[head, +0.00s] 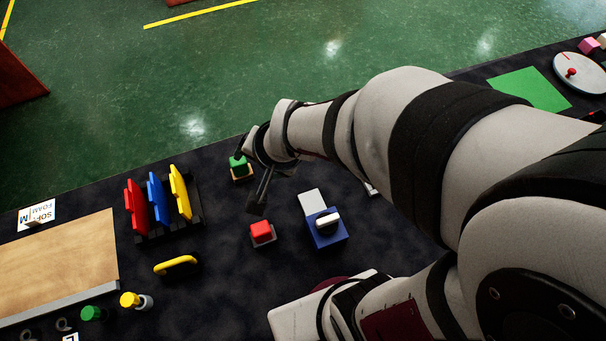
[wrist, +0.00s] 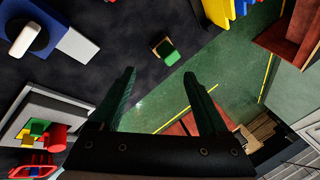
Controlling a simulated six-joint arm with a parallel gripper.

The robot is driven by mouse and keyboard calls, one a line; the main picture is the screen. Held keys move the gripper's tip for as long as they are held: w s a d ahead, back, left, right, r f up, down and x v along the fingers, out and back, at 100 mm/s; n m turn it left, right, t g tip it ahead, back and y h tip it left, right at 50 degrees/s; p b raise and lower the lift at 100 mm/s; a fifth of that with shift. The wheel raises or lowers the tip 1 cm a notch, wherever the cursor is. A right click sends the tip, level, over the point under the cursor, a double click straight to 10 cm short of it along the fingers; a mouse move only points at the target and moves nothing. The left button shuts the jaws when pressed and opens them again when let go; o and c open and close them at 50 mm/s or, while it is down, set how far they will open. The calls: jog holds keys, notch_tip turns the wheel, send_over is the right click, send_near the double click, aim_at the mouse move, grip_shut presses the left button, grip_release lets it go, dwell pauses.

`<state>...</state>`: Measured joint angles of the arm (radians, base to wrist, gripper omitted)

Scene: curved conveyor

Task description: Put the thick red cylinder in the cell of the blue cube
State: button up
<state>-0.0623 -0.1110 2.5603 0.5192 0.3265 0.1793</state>
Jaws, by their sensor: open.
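In the wrist view, a thick red cylinder (wrist: 57,138) shows at the lower left. It is at the near edge of a cluster of small coloured blocks by a grey-white tray (wrist: 60,108). In the head view I cannot find the cylinder or the cluster. My gripper (wrist: 159,75) is open and empty, well to the right of the cylinder. In the head view my gripper (head: 248,182) hangs near the table's far edge.
A green block on a wooden base (head: 238,167) is by my gripper. A red button (head: 262,231), a blue box with a white knob (head: 328,238), and a rack of red, blue and yellow panels (head: 158,200) stand nearby. Green floor lies beyond the table edge.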

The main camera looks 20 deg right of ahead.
jog(key=s+d+r+n+g, duration=0.1)
jog(key=s+r+g, duration=0.1)
jog(key=s, duration=0.6)
jog(key=s+d+r+n+g, duration=0.1)
jog(key=s+r+n+g, duration=0.1)
jog(key=s, duration=0.6)
jog(key=shift+s+r+g, duration=0.3)
jog(key=shift+r+g, duration=0.35)
jog(key=shift+g, duration=0.05)
